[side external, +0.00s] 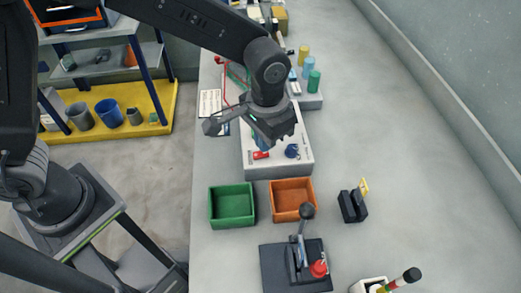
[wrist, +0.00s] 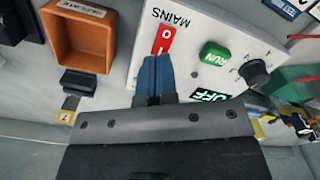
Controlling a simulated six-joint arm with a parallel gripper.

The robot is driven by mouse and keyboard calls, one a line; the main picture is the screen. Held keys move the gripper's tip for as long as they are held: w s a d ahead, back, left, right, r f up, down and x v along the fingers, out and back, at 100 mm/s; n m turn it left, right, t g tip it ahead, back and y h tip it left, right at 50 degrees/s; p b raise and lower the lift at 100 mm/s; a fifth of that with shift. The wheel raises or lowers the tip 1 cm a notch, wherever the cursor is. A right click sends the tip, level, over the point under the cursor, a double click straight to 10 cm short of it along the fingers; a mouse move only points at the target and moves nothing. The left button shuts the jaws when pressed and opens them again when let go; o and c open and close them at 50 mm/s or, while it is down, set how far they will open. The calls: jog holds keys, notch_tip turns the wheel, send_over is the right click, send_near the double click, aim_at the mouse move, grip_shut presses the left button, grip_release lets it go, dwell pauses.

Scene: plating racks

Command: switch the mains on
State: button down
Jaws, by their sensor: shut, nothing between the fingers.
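The white control panel (side external: 296,168) lies below my gripper (side external: 262,144) in the side view. The red mains switch (side external: 261,155) shows at the panel's front left. In the wrist view the red mains switch (wrist: 164,38) has O and I marks, with the word MAINS beside it. My gripper's blue fingers (wrist: 154,62) are shut and empty, with their tips right at the switch's near end, partly covering it. I cannot tell whether they touch it. A lit green display (wrist: 211,96) reads OFF.
A green RUN button (wrist: 214,54) and a dark knob (wrist: 256,72) sit beside the switch. An orange bin (side external: 292,199), a green bin (side external: 231,206), a black holder (side external: 353,206) and a lever unit (side external: 296,265) stand nearby.

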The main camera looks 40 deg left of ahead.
jog(key=shift+f, duration=1.1)
dwell(0.4)
jog(key=shift+r, duration=3.55)
jog(key=s+a+r+n+t, duration=0.1)
jog(key=s+a+r+t, duration=0.1)
jog(key=s+a+r, duration=0.3)
jog(key=s+a+r+n+t, duration=0.1)
jog(key=a+r, duration=0.3)
jog(key=a, duration=0.4)
jog(key=s+a+n+t, duration=0.1)
jog(key=s+a+t, duration=0.1)
jog(key=s+a, duration=0.5)
jog(key=shift+s+a+t, duration=0.15)
jog(key=shift+s+t, duration=0.15)
jog(key=shift+s, duration=0.45)
jog(key=shift+f, duration=0.1)
